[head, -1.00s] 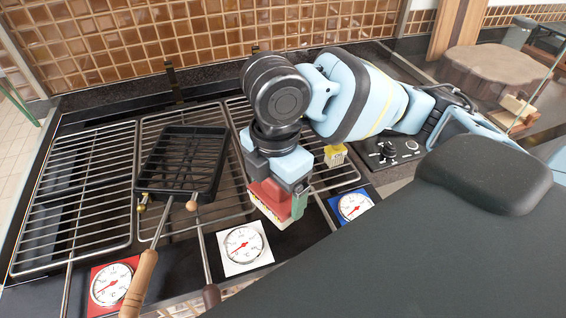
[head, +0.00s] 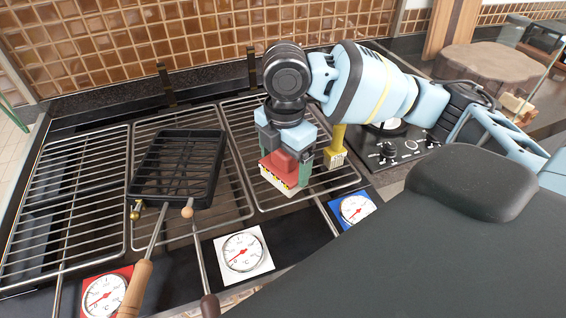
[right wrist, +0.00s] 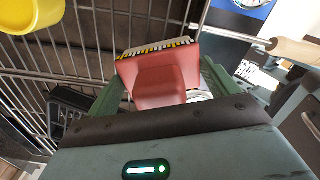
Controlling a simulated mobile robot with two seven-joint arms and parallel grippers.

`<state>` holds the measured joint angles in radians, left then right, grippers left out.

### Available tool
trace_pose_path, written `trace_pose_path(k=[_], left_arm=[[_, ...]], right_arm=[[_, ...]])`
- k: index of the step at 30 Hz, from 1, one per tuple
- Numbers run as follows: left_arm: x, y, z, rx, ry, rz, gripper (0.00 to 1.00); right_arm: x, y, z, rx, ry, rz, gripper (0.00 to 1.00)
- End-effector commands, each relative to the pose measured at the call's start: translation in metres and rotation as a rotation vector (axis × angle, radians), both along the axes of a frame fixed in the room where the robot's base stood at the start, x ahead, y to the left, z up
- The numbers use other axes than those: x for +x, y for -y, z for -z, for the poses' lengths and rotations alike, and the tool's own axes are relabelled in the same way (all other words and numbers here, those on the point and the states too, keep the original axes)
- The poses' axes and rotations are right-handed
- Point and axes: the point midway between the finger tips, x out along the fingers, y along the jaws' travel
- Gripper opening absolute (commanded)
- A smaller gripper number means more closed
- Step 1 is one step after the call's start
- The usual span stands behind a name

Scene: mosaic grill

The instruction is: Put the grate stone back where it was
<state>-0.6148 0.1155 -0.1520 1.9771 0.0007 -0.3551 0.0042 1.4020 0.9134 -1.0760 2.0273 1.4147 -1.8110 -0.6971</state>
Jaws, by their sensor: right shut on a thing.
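The grate stone is a red block (head: 286,161) with a pale, mosaic-patterned base. It is over the front part of the right-hand grate (head: 258,191). My right gripper (head: 284,172) is shut on it, with one green finger on each side. In the right wrist view the red stone (right wrist: 163,85) sits between the fingers, its patterned edge facing away from the palm, with grate bars beyond. I cannot tell whether its base touches the bars. My left gripper is not in view.
A black grill basket (head: 177,150) with long handles lies on the middle grate. White (head: 243,252), red (head: 106,296) and blue (head: 356,209) gauges lie along the front. A knob panel (head: 395,152) is at right.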

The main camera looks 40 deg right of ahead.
Motion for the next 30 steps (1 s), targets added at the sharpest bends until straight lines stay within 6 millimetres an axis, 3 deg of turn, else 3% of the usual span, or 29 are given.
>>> trace_pose_path(k=[3, 14, 15, 18, 26, 30], left_arm=[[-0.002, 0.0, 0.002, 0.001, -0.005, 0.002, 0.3], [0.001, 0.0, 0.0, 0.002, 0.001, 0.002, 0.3], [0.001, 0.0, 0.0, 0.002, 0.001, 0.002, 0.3], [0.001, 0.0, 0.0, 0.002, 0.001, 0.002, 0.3], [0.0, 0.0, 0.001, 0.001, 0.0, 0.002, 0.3], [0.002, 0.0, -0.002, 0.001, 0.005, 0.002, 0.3]], right_arm=[[0.0, 0.0, 0.013, 0.0, 0.0, 0.0, 0.66], [0.0, 0.0, 0.014, 0.001, 0.004, 0.001, 0.66], [0.0, 0.0, 0.015, 0.0, 0.003, 0.001, 0.88], [0.0, 0.0, 0.015, 0.0, 0.003, 0.001, 1.0], [0.0, 0.0, 0.014, 0.0, 0.003, 0.0, 1.0], [0.001, 0.0, 0.001, 0.0, 0.005, 0.001, 1.0]])
